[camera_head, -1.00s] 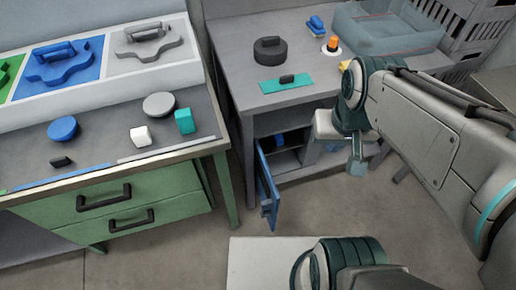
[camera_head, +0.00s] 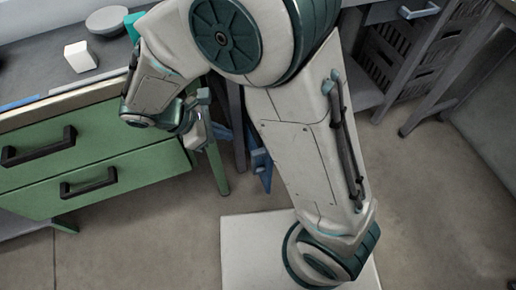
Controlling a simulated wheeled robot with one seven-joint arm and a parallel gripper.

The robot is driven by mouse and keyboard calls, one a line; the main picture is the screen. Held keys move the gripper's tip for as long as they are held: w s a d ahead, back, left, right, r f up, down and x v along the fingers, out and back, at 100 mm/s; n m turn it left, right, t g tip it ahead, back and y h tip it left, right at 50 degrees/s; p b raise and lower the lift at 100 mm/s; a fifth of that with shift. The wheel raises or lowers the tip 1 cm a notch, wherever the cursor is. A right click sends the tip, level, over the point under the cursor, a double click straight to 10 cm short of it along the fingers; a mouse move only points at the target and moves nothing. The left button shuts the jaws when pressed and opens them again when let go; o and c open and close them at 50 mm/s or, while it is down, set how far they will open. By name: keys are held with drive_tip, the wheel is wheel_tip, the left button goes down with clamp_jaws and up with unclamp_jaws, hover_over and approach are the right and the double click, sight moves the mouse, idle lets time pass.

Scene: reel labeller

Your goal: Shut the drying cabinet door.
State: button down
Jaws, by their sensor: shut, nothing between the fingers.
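The drying cabinet's blue door (camera_head: 261,165) shows as a narrow strip between the green bench and my arm. It stands open, swung out toward me; most of it and the cabinet opening are hidden behind my arm. My gripper (camera_head: 208,128) is at the left of the door, beside the green bench's right end. Its fingers are small and partly hidden by my wrist, shut and empty. I cannot tell whether it touches the door.
The green bench with two drawers (camera_head: 95,165) stands close on the left, with a white block (camera_head: 80,57) and a grey disc (camera_head: 107,20) on top. Grey slatted crates (camera_head: 410,55) are at the right. The floor (camera_head: 420,190) at the front right is clear.

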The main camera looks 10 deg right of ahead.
drive_tip(key=shift+n+t, duration=0.3)
drive_tip(key=shift+n, duration=0.4)
drive_tip(key=b+x, duration=0.5)
drive_tip(key=x, duration=0.8)
drive_tip(key=shift+a+f, duration=0.1)
drive_tip(key=shift+a, duration=0.1)
drive_tip(key=shift+d, duration=0.35)
